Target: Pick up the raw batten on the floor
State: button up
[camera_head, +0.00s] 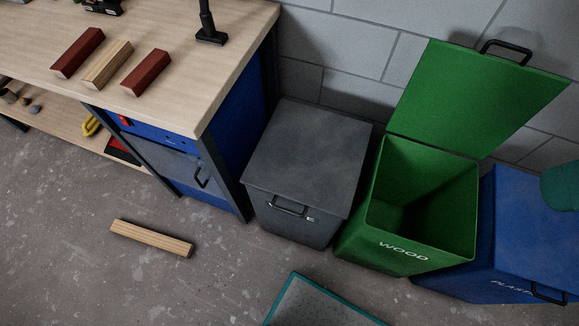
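The raw batten (151,239) is a short, pale, unpainted wooden bar. It lies flat on the concrete floor (60,200) in front of the workbench, at the lower left of the head view. It lies slightly slanted, its right end nearer to me. Nothing touches or covers it. My gripper is not in this view.
The workbench (160,20) bears two red battens (78,53) (146,72) and a raw one (108,65). To its right stand a closed grey bin (307,150), an open green WOOD bin (420,180) and a blue bin (520,230). A teal-edged object (320,305) lies at the bottom.

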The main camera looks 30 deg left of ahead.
aim_at(151, 238)
jog(key=u, duration=2.7)
jog(key=k, duration=0.15)
jog(key=u, duration=0.75)
jog(key=i, duration=5.8)
jog(key=u, duration=0.05)
